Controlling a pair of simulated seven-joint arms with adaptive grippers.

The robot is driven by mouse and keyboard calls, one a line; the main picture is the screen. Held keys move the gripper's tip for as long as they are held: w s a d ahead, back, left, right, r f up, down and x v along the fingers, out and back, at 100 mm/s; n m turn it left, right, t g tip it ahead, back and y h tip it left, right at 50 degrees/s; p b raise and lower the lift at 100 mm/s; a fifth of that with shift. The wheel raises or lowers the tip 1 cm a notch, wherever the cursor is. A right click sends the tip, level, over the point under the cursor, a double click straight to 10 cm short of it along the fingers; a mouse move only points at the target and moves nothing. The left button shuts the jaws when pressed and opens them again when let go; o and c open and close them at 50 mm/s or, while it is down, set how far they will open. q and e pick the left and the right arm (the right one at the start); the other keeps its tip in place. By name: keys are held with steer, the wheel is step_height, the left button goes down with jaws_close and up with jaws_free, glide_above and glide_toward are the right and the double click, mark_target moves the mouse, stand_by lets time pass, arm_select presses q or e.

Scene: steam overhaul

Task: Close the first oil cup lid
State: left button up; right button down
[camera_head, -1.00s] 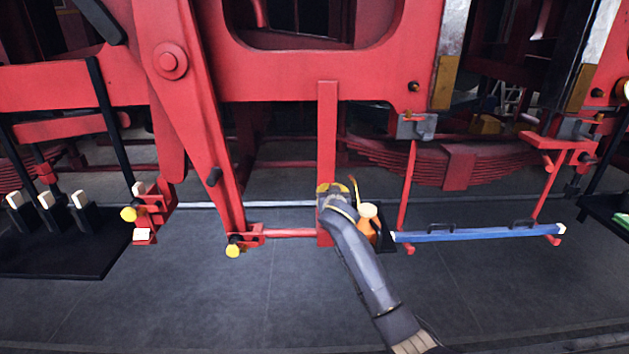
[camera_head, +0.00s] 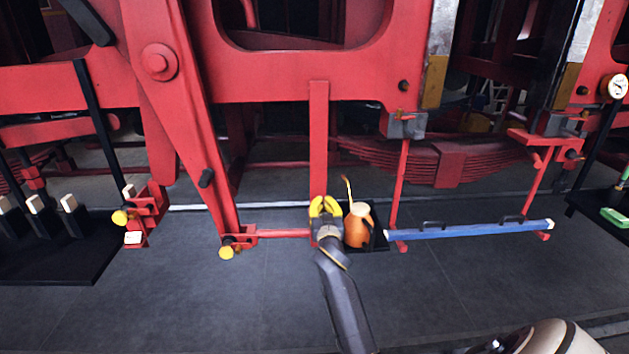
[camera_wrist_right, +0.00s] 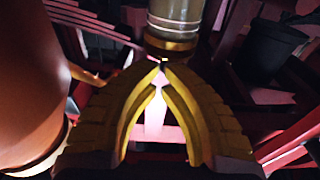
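My right gripper (camera_head: 323,201) has yellow fingers and is in front of the lower end of the red vertical bar in the head view. In the right wrist view its fingertips (camera_wrist_right: 162,66) meet and nothing shows between them. A clear cylinder with a brass-coloured base ring (camera_wrist_right: 170,46), which looks like an oil cup, is just beyond the fingertips; I cannot tell whether they touch it. Its top is cut off and no lid can be made out. The cup cannot be made out in the head view. My left gripper is not in view.
A copper-orange oil can (camera_head: 357,230) with a thin spout stands close right of the gripper; its body (camera_wrist_right: 30,75) fills the left of the wrist view. A blue bar (camera_head: 470,231) lies to the right. A black tray (camera_head: 60,262) holds pale-topped items at left.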

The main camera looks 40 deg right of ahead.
steer(key=shift+f, duration=0.25)
stand_by(0.4)
steer(key=shift+s+a, duration=0.15)
